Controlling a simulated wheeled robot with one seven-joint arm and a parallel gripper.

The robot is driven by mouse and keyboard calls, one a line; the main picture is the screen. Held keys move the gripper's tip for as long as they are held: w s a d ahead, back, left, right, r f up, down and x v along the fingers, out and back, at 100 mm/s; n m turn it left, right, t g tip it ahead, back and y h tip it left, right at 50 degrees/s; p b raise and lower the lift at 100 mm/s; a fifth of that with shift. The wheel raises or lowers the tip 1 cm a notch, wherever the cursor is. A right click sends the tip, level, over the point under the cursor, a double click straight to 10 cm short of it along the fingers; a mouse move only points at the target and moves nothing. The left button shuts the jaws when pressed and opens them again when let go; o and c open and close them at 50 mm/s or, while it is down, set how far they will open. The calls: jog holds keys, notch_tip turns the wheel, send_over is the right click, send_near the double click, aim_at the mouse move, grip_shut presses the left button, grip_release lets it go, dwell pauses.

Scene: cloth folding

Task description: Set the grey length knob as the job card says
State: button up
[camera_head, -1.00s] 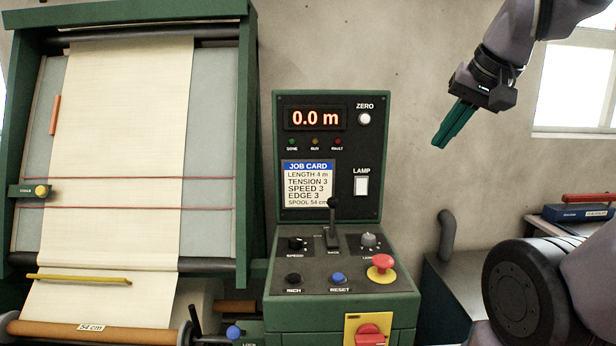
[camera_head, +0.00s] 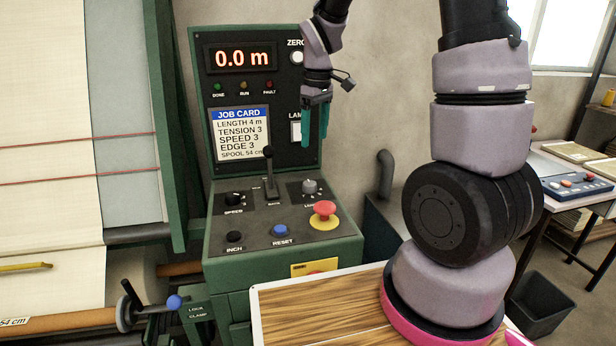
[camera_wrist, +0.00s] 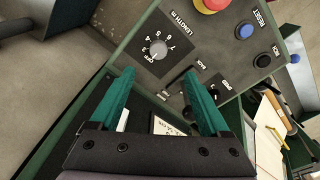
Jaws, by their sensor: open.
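The grey length knob (camera_head: 309,186) stands at the right of the console's sloping top. In the wrist view the knob (camera_wrist: 157,49) lies just beyond and between my fingertips, with a numbered dial and an OFF mark around it. I cannot read its pointer clearly. My gripper (camera_head: 315,143) is open and empty, its green fingers pointing down above the knob, apart from it. The open fingers (camera_wrist: 159,74) also show in the wrist view. The job card (camera_head: 240,133) reads length 4 m, tension 3, speed 3, edge 3, spool 54 cm. The display (camera_head: 238,58) reads 0.0 m.
A lever (camera_head: 269,172) stands left of the length knob, with the speed knob (camera_head: 235,198) farther left. A red emergency button (camera_head: 324,213) is close in front of the knob. A blue reset button (camera_head: 280,230) and black inch button (camera_head: 234,237) sit nearer the front edge.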

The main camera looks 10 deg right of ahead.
aim_at(310, 183)
jog(key=shift+n+g, duration=0.3)
jog(key=shift+n, duration=0.4)
jog(key=f, duration=0.4)
jog(key=w+f, duration=0.1)
jog(key=f, duration=0.4)
jog(key=w+f, duration=0.1)
jog(key=f, duration=0.4)
jog(key=shift+a+f, duration=0.25)
jog(key=shift+a, duration=0.15)
grip_shut()
